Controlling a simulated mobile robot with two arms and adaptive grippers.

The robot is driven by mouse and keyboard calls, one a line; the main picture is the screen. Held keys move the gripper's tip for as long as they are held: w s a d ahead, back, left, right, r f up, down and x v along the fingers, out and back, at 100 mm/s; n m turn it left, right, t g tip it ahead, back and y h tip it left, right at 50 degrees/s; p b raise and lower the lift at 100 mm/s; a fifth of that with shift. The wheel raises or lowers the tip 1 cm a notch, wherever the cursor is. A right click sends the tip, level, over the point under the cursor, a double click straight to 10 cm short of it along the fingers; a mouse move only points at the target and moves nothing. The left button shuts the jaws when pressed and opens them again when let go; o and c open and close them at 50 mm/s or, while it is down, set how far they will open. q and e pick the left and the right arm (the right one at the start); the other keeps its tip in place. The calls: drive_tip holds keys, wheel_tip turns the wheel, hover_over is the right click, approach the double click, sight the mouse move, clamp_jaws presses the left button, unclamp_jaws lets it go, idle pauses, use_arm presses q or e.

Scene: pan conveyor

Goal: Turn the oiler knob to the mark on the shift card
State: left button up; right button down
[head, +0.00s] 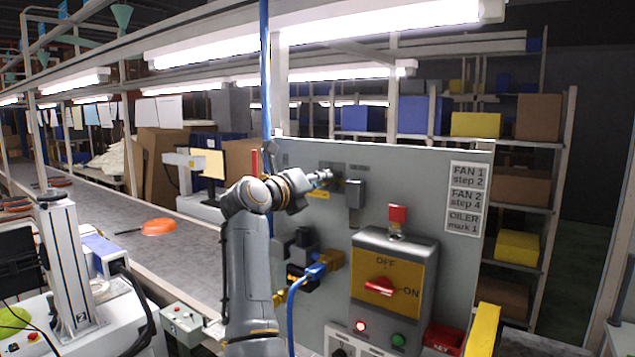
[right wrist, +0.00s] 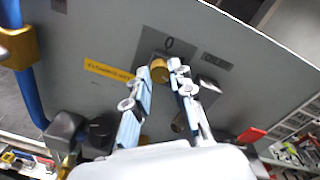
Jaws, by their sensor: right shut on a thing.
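The shift card (head: 466,199) on the right of the grey panel reads "FAN 1 step 2", "FAN 2 step 4" and "OILER mark 1". My right gripper (head: 326,177) is at the upper left of the panel. In the right wrist view its fingers (right wrist: 160,71) are shut on a small brass-coloured knob (right wrist: 159,69), apparently the oiler knob. A "0" shows on the dark plate (right wrist: 181,45) just above it. The knob's pointer and other marks cannot be made out. In the head view the gripper hides the knob. My left gripper is not in view.
A yellow label (right wrist: 107,70) lies left of the knob. A grey box (head: 355,194) sticks out to the right of the gripper. Below are a blue hose (head: 292,310) and a switch box with a red OFF/ON handle (head: 380,286). A conveyor (head: 110,215) runs along the left.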

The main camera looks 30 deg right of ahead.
drive_tip(key=shift+w+n, duration=0.1)
drive_tip(key=shift+n, duration=3.4)
drive_tip(key=shift+g, duration=0.4)
drive_tip(key=shift+r, duration=0.1)
drive_tip(key=c, duration=1.1)
unclamp_jaws()
drive_tip(key=shift+c, duration=0.2)
